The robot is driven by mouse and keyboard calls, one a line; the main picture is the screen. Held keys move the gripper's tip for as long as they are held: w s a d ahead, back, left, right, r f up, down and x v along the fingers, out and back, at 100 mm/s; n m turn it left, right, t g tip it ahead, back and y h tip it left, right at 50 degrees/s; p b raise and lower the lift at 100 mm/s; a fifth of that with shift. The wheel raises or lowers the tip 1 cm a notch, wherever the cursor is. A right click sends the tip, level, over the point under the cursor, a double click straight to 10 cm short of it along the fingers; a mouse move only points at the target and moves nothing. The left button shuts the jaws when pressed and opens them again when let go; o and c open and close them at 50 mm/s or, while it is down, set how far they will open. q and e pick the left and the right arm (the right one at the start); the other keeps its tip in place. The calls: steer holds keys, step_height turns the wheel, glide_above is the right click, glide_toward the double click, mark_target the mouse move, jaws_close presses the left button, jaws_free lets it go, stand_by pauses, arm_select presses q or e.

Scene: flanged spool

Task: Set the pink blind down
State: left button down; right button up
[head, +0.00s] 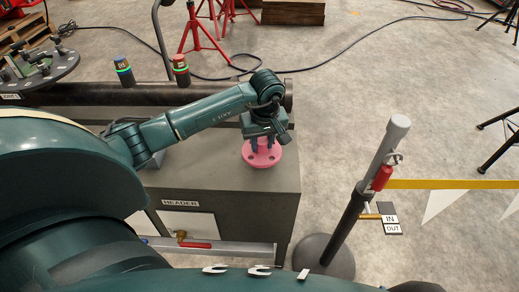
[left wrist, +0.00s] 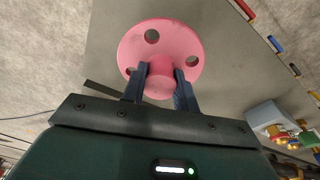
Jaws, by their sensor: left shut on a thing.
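The pink blind (head: 262,157) is a round flange with bolt holes and a central hub. It is over the right end of the grey bench top (head: 225,178) in the head view, lying roughly flat. I cannot tell whether it touches the surface. My left gripper (head: 264,143) is above it, with its fingers pointing down. In the left wrist view the two dark fingers (left wrist: 161,74) are shut on the hub of the pink blind (left wrist: 160,38), one on each side. My right gripper is in neither view.
A dark pipe (head: 215,93) runs along the back of the bench, with two banded cylinders (head: 123,72) near it. A valve with a red handle (head: 195,245) is at the front. A post (head: 365,185) with a yellow barrier tape stands to the right. Bare bench top lies left of the blind.

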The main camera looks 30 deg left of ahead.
mark_target(262, 153)
arm_select(q)
steer(key=shift+f, duration=1.95)
steer(key=shift+f, duration=0.15)
steer(key=c, duration=1.1)
jaws_free()
steer(key=shift+f, duration=0.1)
